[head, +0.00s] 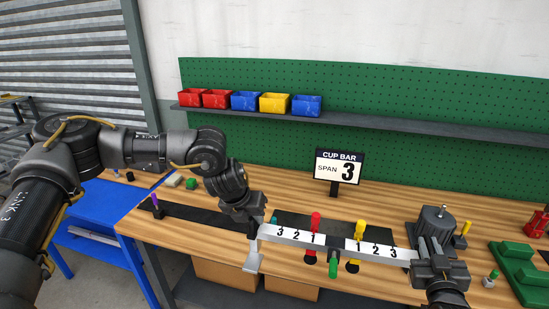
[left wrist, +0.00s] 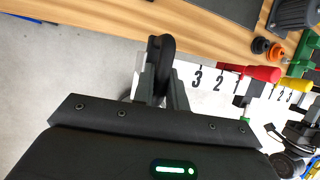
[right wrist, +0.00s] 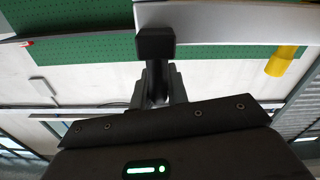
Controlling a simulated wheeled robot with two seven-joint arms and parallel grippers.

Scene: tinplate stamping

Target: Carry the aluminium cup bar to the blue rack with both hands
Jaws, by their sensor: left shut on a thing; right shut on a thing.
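The aluminium cup bar (head: 335,243) is long, pale and marked 3 2 1 and 1 2 3. Red (head: 315,222) and yellow (head: 359,232) handles and a green piece (head: 333,266) show at its middle. My left gripper (head: 253,222) is shut on its left end, and my right gripper (head: 432,262) on its right end. The bar also shows in the left wrist view (left wrist: 217,84) with floor behind it, and in the right wrist view (right wrist: 240,23). It looks roughly level. The blue rack (head: 92,203) stands at the left, beyond the bench's left end.
The wooden bench (head: 395,195) lies behind the bar. Bins (head: 274,103) line a shelf.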

